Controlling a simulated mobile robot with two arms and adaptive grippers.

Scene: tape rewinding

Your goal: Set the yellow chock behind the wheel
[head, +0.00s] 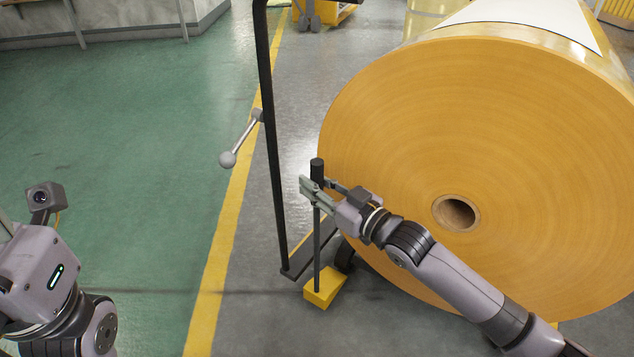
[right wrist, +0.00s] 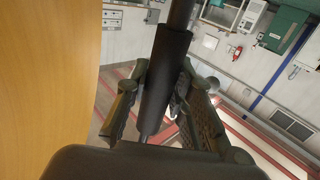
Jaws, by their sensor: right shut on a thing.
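The yellow chock (head: 325,288) is a small block on the grey floor, with a dark upright rod and a thick black grip (head: 317,171) on top. My right gripper (head: 312,190) is shut on this rod near the grip; the right wrist view shows the black grip (right wrist: 165,80) between the fingers. A dark wheel (head: 345,254) shows low beside the big roll, just up and right of the chock. I cannot tell whether they touch. My left arm is at the lower left, with its fingers almost wholly cut off by the picture edge.
The large tan roll (head: 400,130) fills the right side, close to my right arm. A dark upright frame (head: 270,120) with a ball-ended lever (head: 228,159) stands left of the chock. The green floor (head: 130,120) is open beyond the yellow line (head: 225,225).

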